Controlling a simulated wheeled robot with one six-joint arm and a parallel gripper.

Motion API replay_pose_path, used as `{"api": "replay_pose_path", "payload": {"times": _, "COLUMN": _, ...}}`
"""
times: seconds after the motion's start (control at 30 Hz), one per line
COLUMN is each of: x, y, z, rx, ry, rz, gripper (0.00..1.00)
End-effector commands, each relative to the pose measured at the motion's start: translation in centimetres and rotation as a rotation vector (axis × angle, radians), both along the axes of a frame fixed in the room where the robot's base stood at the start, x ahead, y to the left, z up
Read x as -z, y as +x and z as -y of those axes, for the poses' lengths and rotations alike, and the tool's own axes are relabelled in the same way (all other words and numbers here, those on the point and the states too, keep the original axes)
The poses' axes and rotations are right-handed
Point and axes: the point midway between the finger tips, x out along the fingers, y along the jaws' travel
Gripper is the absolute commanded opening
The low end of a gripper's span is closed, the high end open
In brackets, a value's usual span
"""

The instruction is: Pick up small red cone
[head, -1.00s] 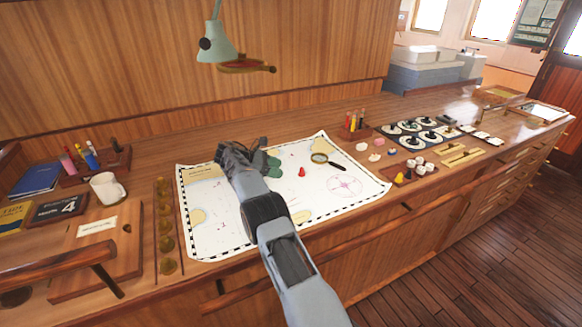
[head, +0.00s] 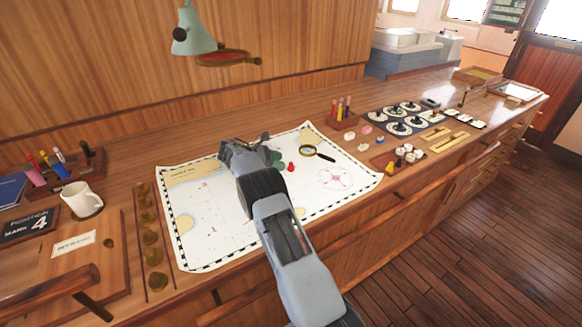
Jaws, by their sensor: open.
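The small red cone (head: 291,167) stands on the white sea chart (head: 225,236), right of the chart's middle and left of a magnifying glass (head: 310,150). My gripper (head: 245,148) is over the far part of the chart, to the left of the cone and apart from it. It is open; its fingertips are partly hidden by my own arm. Dark green pieces (head: 276,157) show between my gripper and the cone.
A pen holder (head: 343,118) stands behind the chart. A brass weight rack (head: 150,240) and white mug (head: 82,200) are at the left. A lamp (head: 195,35) hangs above.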

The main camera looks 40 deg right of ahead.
Motion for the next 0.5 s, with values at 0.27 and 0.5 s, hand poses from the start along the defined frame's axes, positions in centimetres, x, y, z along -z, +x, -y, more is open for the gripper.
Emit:
{"api": "replay_pose_path", "payload": {"times": 0.27, "x": 0.7, "y": -0.9, "z": 2.6, "rx": 0.005, "ry": 0.000, "rz": -0.002, "gripper": 0.52}}
{"api": "replay_pose_path", "payload": {"times": 0.5, "x": 1.8, "y": -1.7, "z": 4.6, "rx": 0.003, "ry": 0.000, "rz": 0.000, "gripper": 0.52}}
